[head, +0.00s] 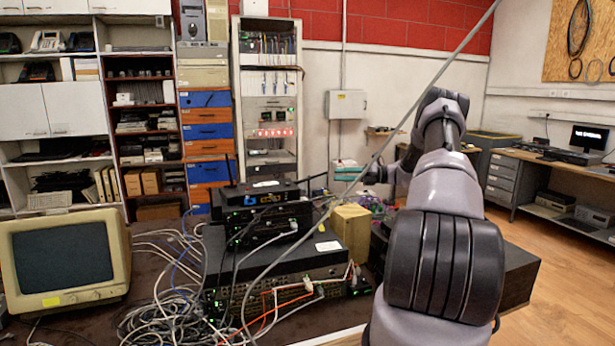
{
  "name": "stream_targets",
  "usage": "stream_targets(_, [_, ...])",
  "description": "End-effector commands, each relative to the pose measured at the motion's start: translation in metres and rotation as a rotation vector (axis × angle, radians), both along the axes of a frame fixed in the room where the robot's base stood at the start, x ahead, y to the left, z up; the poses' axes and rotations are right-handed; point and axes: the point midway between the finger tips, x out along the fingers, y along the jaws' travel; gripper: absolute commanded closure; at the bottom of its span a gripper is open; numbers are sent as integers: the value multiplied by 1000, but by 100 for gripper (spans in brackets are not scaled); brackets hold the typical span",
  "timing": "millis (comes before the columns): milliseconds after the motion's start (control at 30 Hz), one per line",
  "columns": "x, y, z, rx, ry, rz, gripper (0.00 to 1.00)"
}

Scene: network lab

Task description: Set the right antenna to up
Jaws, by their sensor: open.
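A black router (255,193) with a small blue-lit front sits on top of a stack of network equipment on the table. A thin dark left antenna (230,170) stands nearly upright at its left end. At its right end a thin dark right antenna (315,177) leans out to the right, close to horizontal. My gripper (372,173) is right of the router, apart from the antenna, at the end of my arm reaching in from the lower right. It is small and partly hidden by my arm; it is open and nothing shows in it.
An old beige monitor (65,262) stands at the left. Tangled cables (170,315) lie on the table in front of the stack. A long grey cable (420,95) crosses the view diagonally. A yellowish box (351,230) stands right of the stack, below my gripper.

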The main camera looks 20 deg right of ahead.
Motion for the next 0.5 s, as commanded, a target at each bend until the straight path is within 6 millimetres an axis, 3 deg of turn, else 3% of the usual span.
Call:
stream_targets(167, [7, 17, -1, 10, 4, 0, 56])
stream_targets(500, [28, 77, -1, 7, 4, 1, 56])
